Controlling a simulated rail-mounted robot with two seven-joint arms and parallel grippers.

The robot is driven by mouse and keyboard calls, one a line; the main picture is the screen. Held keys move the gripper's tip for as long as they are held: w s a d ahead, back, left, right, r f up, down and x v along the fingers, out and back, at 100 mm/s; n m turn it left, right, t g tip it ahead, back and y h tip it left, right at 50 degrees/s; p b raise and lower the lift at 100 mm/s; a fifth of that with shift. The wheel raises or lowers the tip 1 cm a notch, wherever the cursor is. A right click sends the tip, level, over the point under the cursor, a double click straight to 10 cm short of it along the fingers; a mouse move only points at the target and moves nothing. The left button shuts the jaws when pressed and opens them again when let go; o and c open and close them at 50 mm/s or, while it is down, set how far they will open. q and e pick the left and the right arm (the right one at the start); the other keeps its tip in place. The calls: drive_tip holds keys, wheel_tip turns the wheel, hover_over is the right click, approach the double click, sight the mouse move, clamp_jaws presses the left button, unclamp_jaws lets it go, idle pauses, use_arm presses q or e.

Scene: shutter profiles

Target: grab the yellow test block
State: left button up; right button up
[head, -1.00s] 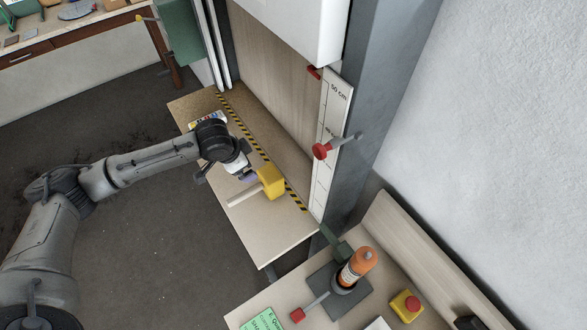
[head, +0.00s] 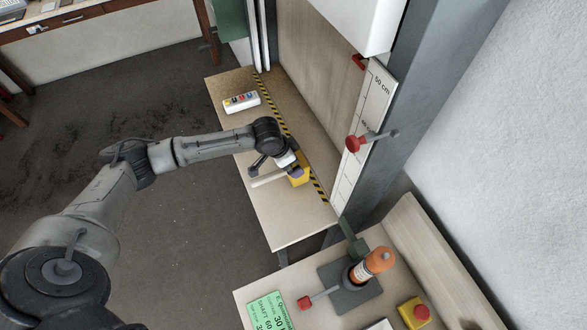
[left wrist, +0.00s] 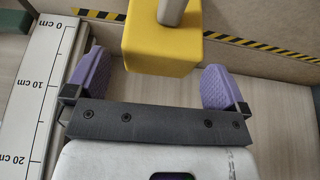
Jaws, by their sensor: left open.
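The yellow test block (head: 302,179) with a pale stick handle (head: 268,178) lies on the wooden sill beside the black-and-yellow striped line. My left gripper (head: 291,168) is right at the block and partly covers it. In the left wrist view, the yellow block (left wrist: 160,48) sits ahead of and between the purple fingers of my open left gripper (left wrist: 155,68). Gaps show on both sides of the block, and its handle (left wrist: 172,10) points away at the top. My right gripper is not in view.
A white button box (head: 241,102) lies on the sill further back. A white centimetre scale (head: 362,135) with a red-knobbed lever (head: 355,143) stands right of the block. A front bench holds an orange cylinder (head: 372,263) and an emergency button (head: 414,312). The dark floor at left is open.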

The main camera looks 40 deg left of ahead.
use_arm(q)
drive_tip(key=shift+x, duration=2.5)
drive_tip(key=shift+c, duration=0.4)
drive_tip(key=c, duration=0.7)
